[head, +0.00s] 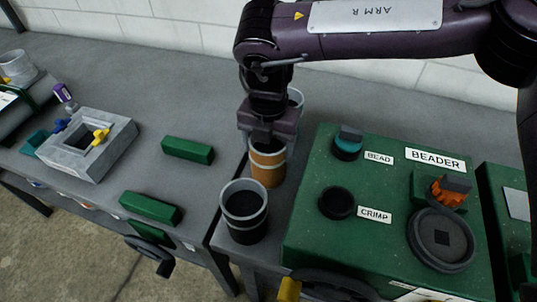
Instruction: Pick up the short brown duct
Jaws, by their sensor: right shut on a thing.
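The short brown duct (267,174) stands upright on the grey bench, a brown cylinder with a pale grey rim. My right gripper (268,145) reaches down from above and is shut on its upper rim. The duct's base seems to be at bench level; I cannot tell whether it touches. The gripper hides part of its far rim. My left gripper does not show.
A black duct with a grey rim (244,213) stands close in front. Another pale duct (296,97) is partly hidden behind my gripper. The green beader machine (375,240) is close on the right. Green blocks (188,150) and a grey square fitting (110,155) lie left.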

